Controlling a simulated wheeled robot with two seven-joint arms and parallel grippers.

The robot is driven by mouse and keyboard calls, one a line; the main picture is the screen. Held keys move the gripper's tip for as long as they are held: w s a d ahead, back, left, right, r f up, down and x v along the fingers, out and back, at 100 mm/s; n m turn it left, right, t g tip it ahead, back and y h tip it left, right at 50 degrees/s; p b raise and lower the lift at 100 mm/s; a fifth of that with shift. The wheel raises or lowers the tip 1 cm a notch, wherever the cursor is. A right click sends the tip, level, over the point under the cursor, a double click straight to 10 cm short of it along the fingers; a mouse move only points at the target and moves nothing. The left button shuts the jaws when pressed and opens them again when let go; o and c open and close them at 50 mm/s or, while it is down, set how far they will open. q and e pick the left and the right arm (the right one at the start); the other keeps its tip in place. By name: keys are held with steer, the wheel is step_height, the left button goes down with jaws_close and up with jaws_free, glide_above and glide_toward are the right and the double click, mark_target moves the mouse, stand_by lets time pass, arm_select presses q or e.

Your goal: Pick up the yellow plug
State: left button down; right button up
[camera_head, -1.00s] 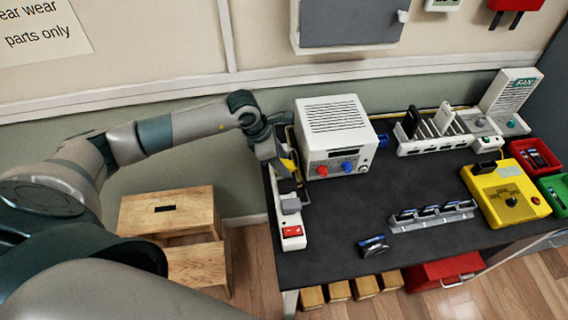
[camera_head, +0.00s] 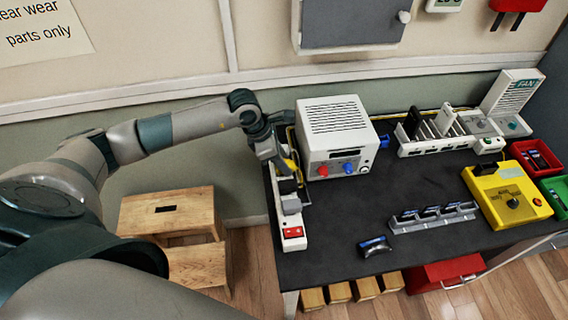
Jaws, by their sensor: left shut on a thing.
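A white power strip (camera_head: 292,222) with a red switch lies along the left end of the dark bench. A grey plug (camera_head: 291,204) sits on it near the switch. My left gripper (camera_head: 289,172) is over the far part of the strip, beside the white power supply. It is shut on the yellow plug (camera_head: 292,160), which shows only as a small yellow patch beside the fingers. The gripper hides most of the plug, and I cannot tell whether it is clear of the strip. My right gripper is not in view.
The white power supply (camera_head: 336,128) stands close right of the left gripper. A phone rack (camera_head: 434,218), a loose dark phone (camera_head: 375,247) and a yellow tester (camera_head: 507,196) are further right. The bench middle is clear. A wooden step stool (camera_head: 168,212) stands left of the bench.

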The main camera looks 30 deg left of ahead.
mark_target(293, 166)
arm_select(q)
steer(key=shift+r, duration=0.3)
steer(key=r+b, duration=0.1)
steer(key=d+r+b, duration=0.1)
steer(key=r, duration=0.1)
steer(key=shift+s+r, duration=0.1)
steer(key=shift+s, duration=0.05)
steer(key=s+d+r+b, duration=0.4)
steer(key=s+d+r, duration=0.1)
steer(key=d, duration=0.4)
steer(key=shift+d+r, duration=0.2)
steer(key=shift+r, duration=0.7)
